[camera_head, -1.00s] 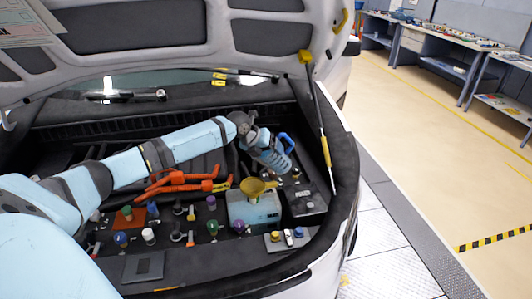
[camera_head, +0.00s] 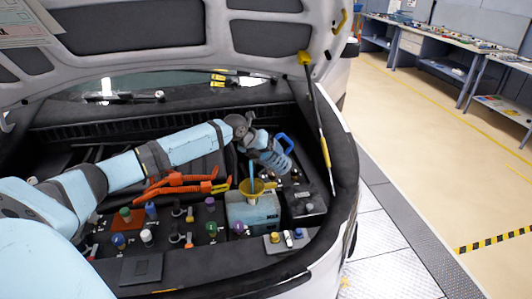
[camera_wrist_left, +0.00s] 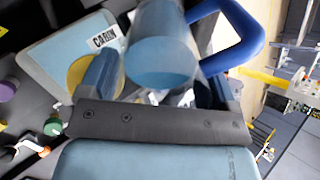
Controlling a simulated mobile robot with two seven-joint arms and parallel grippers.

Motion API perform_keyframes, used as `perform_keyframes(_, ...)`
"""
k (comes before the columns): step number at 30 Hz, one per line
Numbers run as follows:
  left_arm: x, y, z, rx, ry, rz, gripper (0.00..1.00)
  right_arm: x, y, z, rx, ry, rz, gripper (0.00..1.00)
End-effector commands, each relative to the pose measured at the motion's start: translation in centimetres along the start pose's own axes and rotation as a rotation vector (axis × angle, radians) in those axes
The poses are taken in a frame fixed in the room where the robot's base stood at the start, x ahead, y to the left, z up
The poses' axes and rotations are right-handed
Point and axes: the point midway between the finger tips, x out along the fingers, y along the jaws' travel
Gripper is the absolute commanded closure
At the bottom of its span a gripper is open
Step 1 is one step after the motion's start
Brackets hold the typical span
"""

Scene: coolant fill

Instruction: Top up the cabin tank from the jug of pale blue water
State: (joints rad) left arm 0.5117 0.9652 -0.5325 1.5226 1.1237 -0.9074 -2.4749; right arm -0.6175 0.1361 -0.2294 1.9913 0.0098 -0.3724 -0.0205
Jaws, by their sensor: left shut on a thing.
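My left gripper (camera_head: 260,146) is shut on the jug (camera_head: 275,157), a pale blue vessel with a dark blue handle. The jug is tilted above the engine bay, and a thin blue stream (camera_head: 252,171) runs from it down into the yellow funnel (camera_head: 257,187). The funnel sits on top of the pale blue-grey cabin tank (camera_head: 248,213). In the left wrist view, the jug (camera_wrist_left: 160,50) is between my fingers and partly covers the funnel (camera_wrist_left: 82,76). The tank (camera_wrist_left: 62,58) carries a CABIN label there. The water level inside the tank cannot be seen. My right gripper is out of view.
Orange cables (camera_head: 178,184) lie left of the tank. Several coloured caps stand along the front of the bay. A dark box (camera_head: 303,203) is right of the tank. The raised hood (camera_head: 170,30) and its strut (camera_head: 318,115) bound the space above and right.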

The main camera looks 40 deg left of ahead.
Motion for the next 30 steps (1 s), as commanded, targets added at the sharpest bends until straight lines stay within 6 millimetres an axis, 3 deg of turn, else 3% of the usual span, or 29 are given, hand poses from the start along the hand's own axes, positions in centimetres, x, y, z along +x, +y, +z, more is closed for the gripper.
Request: perform_keyframes(30,0.03,0.08,-0.04,0.000,-0.038,-0.037,0.57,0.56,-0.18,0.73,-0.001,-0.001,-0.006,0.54)
